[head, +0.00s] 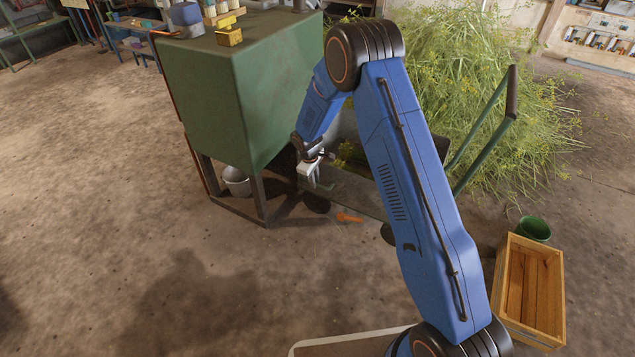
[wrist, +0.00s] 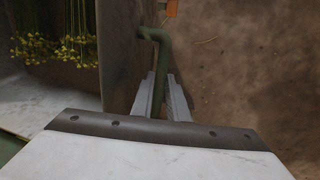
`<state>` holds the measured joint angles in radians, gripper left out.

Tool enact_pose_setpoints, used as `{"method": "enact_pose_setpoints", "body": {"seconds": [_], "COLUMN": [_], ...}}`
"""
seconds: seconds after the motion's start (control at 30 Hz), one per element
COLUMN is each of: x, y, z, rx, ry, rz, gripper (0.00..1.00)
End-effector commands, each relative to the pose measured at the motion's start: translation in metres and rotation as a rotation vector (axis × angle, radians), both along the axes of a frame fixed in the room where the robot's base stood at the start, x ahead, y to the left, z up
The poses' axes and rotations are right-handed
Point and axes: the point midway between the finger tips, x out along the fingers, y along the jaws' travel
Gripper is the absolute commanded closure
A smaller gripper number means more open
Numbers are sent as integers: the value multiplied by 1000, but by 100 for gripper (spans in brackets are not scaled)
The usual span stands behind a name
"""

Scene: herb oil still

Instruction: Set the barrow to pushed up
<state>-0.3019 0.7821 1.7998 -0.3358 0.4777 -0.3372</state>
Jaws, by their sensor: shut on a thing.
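The barrow (head: 352,192) is low and flat, with a green tube push handle (head: 487,128) rising at its right end, topped by a dark grip. It stands beside the green cabinet, partly hidden behind my blue arm. My gripper (head: 314,182) is at the barrow's left end, pointing down. In the wrist view, my gripper's fingers (wrist: 160,92) are closed around a bent green tube (wrist: 162,48) at the edge of the barrow's brown-grey board (wrist: 120,45). The exact contact is partly hidden by the gripper body.
The green cabinet (head: 235,90) on dark legs stands close left of my gripper, with a pale pot (head: 236,182) beneath. An orange object (head: 349,218) lies on the floor. A herb heap (head: 470,75) is behind; a wooden crate (head: 553,290) and green bucket (head: 534,229) stand right. Left floor is clear.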

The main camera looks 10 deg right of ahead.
Motion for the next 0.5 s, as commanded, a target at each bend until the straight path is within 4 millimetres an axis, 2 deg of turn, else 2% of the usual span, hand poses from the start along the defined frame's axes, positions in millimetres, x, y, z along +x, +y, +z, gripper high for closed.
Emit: {"method": "enact_pose_setpoints", "body": {"seconds": [0.23, 0.27, 0.3, 0.33, 0.5], "x": [3, 4, 4, 4, 3], "y": [5, 5, 5, 4, 3], "z": [1, 1, 2, 1, 1], "rx": [6, 6, 6, 6, 5], "ry": [-10, -11, -11, -10, -8], "rz": [3, 3, 3, 3, 3], "gripper": [100, 82, 72, 67, 67]}}
